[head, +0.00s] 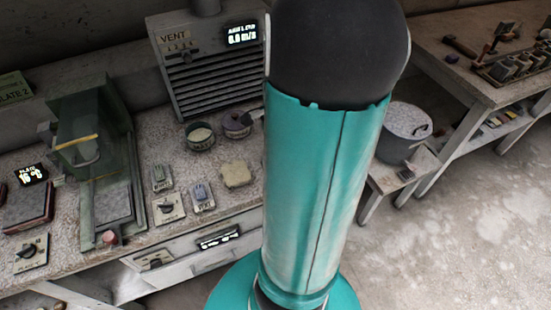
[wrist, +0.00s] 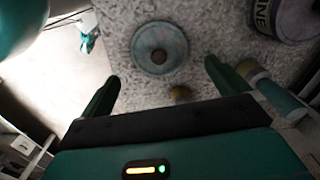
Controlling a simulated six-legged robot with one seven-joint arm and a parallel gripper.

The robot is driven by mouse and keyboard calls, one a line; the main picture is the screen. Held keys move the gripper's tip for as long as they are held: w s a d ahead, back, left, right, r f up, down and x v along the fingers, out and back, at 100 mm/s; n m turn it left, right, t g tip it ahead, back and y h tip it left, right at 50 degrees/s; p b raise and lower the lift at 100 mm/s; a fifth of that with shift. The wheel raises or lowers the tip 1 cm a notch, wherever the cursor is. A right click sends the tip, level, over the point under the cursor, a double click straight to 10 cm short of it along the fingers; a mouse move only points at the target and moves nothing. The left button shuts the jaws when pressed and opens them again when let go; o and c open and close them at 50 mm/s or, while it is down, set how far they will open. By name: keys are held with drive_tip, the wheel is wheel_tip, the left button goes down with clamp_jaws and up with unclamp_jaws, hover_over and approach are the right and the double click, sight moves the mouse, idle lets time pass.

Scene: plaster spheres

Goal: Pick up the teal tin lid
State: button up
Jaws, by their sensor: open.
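The teal tin lid (wrist: 141,40) lies on the speckled bench top in the wrist view, round and flat with a small brown knob in its middle. My gripper (wrist: 162,72) is open and empty, its two dark green fingers apart. The lid shows just beyond the fingertips, roughly centred between them; the height gap is hard to tell. In the head view my own arm covers the middle, and I cannot make out the lid or the gripper there.
A vent box (head: 210,75) stands behind.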

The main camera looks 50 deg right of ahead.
drive_tip(key=shift+s+a+f, duration=0.1)
drive_tip(key=shift+s+f, duration=0.05)
drive_tip(key=shift+f, duration=0.5)
wheel_tip(320, 180, down, 4)
drive_tip(key=shift+a+f, duration=0.1)
drive_tip(key=shift+f, duration=0.1)
drive_tip(key=shift+c, duration=0.4)
drive_tip(key=c, duration=0.8)
drive_tip(key=shift+o, duration=0.2)
drive_tip(key=shift+r, duration=0.15)
